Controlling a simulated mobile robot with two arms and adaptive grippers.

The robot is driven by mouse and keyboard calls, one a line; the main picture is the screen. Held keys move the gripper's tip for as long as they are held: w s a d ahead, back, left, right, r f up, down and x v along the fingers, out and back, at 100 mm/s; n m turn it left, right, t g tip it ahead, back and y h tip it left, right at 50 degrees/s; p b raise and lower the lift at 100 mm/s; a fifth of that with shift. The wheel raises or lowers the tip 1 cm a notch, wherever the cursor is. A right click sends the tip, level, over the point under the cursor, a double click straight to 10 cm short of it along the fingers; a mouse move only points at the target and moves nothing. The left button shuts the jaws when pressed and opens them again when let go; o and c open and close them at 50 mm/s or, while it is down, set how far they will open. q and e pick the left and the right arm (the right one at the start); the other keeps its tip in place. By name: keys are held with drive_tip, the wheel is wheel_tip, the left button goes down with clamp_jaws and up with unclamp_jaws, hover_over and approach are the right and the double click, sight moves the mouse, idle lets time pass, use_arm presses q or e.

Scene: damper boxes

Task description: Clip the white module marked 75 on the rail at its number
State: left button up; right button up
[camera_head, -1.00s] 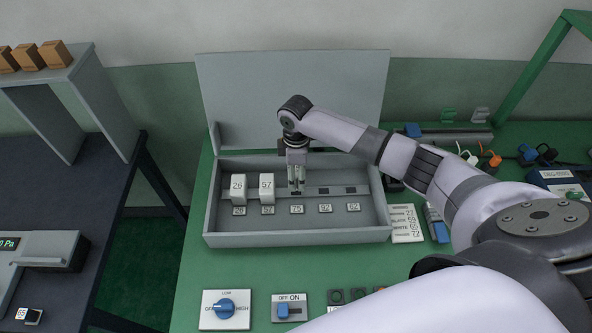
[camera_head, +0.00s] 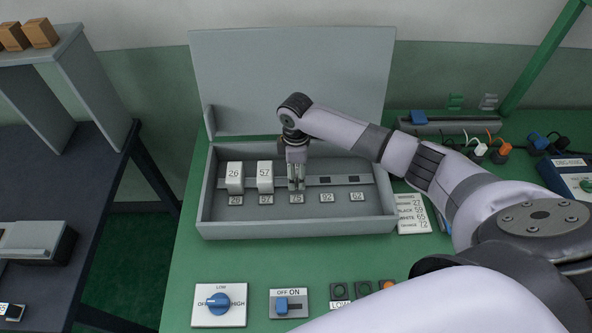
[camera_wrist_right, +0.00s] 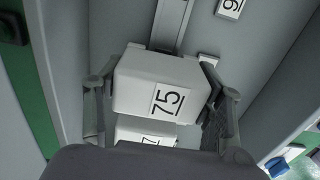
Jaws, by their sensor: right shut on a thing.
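The white module marked 75 (camera_wrist_right: 150,85) is between the fingers of my right gripper (camera_wrist_right: 160,112) in the right wrist view, its number face showing. My right gripper (camera_head: 297,184) is shut on it, low inside the grey box, just above the number label 75 (camera_head: 297,198). The gripper mostly hides the module in the head view. The rail (camera_head: 340,180) runs across the box and passes under the module in the wrist view (camera_wrist_right: 172,22). I cannot tell whether the module is seated on it. My left gripper is not in view.
White modules 26 (camera_head: 234,176) and 57 (camera_head: 265,176) stand on the rail to the left. The rail is bare to the right. The box (camera_head: 300,228) has low walls and a raised lid (camera_head: 290,75). A knob panel (camera_head: 219,304) and switch (camera_head: 288,303) lie in front.

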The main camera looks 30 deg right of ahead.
drive_tip(key=shift+f+b, duration=0.5)
drive_tip(key=shift+f, duration=0.55)
drive_tip(key=o, duration=1.7)
drive_tip(key=shift+o, duration=0.2)
drive_tip(key=shift+r, duration=0.1)
wheel_tip(320, 180, up, 12)
drive_tip(key=shift+s+f, duration=0.1)
